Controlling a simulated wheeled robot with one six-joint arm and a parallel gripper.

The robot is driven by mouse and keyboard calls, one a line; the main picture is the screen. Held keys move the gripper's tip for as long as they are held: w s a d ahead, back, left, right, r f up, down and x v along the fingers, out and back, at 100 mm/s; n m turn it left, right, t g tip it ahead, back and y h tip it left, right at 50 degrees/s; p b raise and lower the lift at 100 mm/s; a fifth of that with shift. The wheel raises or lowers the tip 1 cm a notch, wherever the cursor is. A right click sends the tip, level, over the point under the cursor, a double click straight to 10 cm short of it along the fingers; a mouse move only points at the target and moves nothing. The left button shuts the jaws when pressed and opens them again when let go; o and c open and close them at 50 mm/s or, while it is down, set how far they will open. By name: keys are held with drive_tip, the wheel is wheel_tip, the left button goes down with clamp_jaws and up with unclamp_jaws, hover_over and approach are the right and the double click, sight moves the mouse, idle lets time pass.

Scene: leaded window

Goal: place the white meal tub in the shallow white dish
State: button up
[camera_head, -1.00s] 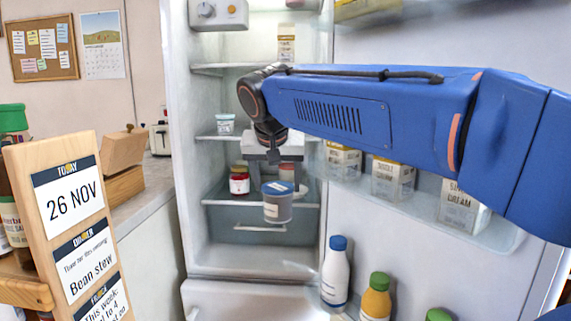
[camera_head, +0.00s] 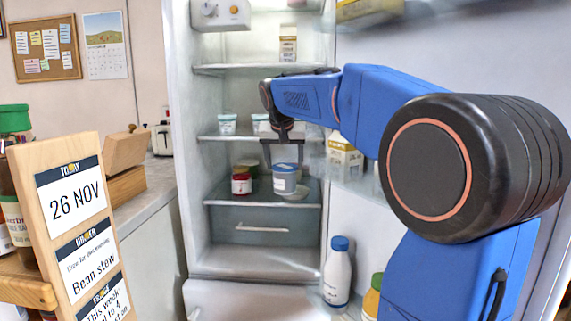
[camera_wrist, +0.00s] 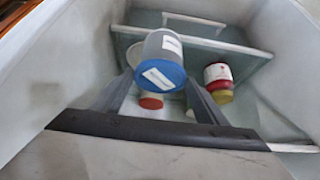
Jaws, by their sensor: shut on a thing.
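The white meal tub (camera_head: 284,186) has a blue lid and a pale label. In the wrist view the tub (camera_wrist: 160,50) sits between the two grey fingers of my gripper (camera_wrist: 160,82). The shallow white dish (camera_head: 297,194) lies on the shelf, its right part showing below and right of the tub. The tub hides the rest of it. I cannot tell whether the tub touches the dish.
A red jar (camera_head: 241,185) stands left of the tub on the same shelf, with a greenish lid behind it. A red-lidded jar (camera_wrist: 150,102) shows beyond the tub in the wrist view. Small white tubs (camera_head: 227,124) stand on the shelf above. Door cartons (camera_head: 344,160) are to the right.

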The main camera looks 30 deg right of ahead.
sight(286, 164)
drive_tip(key=shift+w+d, duration=0.7)
drive_tip(key=shift+w, duration=0.25)
drive_tip(key=shift+w+d, duration=0.65)
drive_tip(key=shift+w, duration=0.3)
drive_tip(key=shift+s+a+f, duration=0.1)
drive_tip(key=shift+f, duration=0.6)
drive_tip(key=shift+f, duration=0.3)
drive_tip(key=o, duration=1.9)
drive_tip(key=shift+c, duration=0.2)
drive_tip(key=shift+s+a+r, duration=0.1)
drive_tip(key=shift+r, duration=0.4)
drive_tip(key=v, duration=1.1)
drive_tip(key=shift+r, duration=0.15)
drive_tip(key=shift+s, duration=0.15)
